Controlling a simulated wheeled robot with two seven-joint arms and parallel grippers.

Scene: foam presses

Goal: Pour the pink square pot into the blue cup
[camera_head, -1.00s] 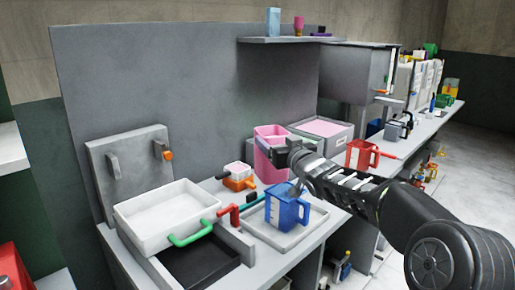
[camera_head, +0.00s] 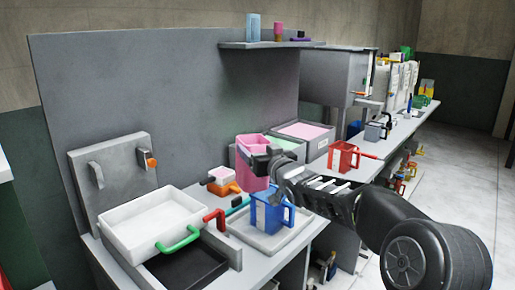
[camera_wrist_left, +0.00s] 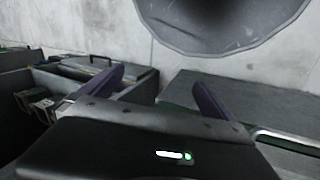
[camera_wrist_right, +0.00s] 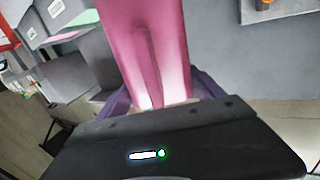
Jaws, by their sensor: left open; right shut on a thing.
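The pink square pot (camera_head: 253,148) is in the head view, with its rim up and its body tilted slightly. My right gripper (camera_head: 262,160) is shut on the pot and holds it just behind and above the blue cup. The pot also fills the top middle of the right wrist view (camera_wrist_right: 150,45), between the fingers. The blue cup (camera_head: 265,213) stands upright on a grey tray (camera_head: 246,235), its handle to the right. My left gripper (camera_wrist_left: 160,92) shows only in its own wrist view, open and empty.
A white tray box (camera_head: 150,225) with a green handle stands at left. A small orange-and-white pot (camera_head: 222,183) sits behind the blue cup. A red jug (camera_head: 343,157) stands to the right. Grey bins (camera_head: 318,148) with pink and green contents stand behind.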

